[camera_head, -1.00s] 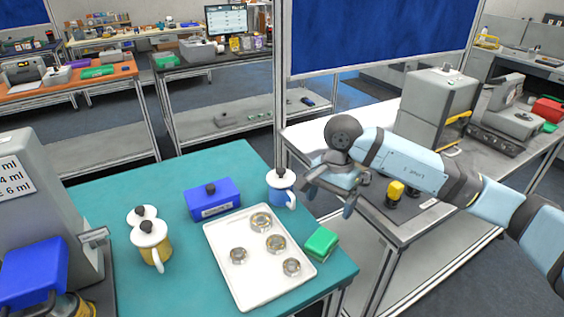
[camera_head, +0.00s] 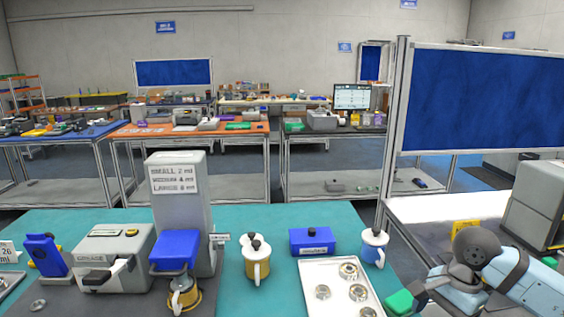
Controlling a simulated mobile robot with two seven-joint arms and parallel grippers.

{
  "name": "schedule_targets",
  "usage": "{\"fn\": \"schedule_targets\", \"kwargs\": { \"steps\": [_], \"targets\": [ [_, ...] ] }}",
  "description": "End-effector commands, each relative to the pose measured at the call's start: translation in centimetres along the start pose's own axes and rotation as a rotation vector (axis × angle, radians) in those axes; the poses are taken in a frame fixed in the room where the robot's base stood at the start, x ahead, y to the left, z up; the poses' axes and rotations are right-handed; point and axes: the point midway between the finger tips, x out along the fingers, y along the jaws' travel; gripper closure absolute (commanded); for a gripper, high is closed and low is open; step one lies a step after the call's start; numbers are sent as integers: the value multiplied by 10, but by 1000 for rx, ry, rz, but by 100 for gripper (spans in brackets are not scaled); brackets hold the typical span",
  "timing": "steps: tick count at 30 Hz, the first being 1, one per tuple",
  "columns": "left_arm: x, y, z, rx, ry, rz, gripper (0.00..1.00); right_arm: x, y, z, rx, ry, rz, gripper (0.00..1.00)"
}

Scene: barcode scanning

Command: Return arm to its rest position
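My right arm (camera_head: 520,278) comes in from the right edge, light blue and grey, with its round dark wrist joint at the lower right. My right gripper (camera_head: 432,293) points down and left from the wrist, beside a green block (camera_head: 400,303). Its fingers are small and partly cut by the bottom edge, so I cannot tell whether they are open or shut. Whether it touches the block is unclear. My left arm and gripper are not in view.
The teal table (camera_head: 335,215) holds a white tray (camera_head: 312,264) with several metal rings, a blue box (camera_head: 311,241), a blue-and-white mug (camera_head: 374,248), a yellow-and-white mug (camera_head: 257,262) and a tall grey dispenser (camera_head: 180,205). A grey machine (camera_head: 113,258) stands left.

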Motion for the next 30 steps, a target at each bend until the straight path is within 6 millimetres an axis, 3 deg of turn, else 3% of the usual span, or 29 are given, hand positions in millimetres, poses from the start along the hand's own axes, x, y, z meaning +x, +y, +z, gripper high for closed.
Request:
{"fn": "schedule_targets", "kwargs": {
  "steps": [1,7,12,14,16,19,23,24,27,30],
  "targets": [
    [0,0,0,0,1,0,57,18,-2,20,15,-97,-11,12],
    [1,-1,-3,1,5,-2,57,55,-9,104,183,-554,-61,12],
    [2,-3,-6,2,12,-4,57,62,-16,178,516,-1103,-32,12],
    [2,-3,-5,2,10,-4,57,58,-20,194,694,-1325,8,12],
    [1,-2,-3,1,6,-3,57,54,-26,201,929,-1577,76,12],
    [0,-1,0,0,1,-2,57,60,-32,190,1307,-1908,214,12],
    [0,-1,0,0,1,-2,57,98,-25,153,1863,-2269,458,12],
    [0,-1,0,0,1,-2,57,117,-18,140,-2008,2316,-540,12],
    [0,-1,0,0,1,-1,57,172,11,117,-1825,1845,-576,12],
    [0,-1,0,0,1,-1,57,219,43,108,-1660,1500,-582,12]
  ]
}}
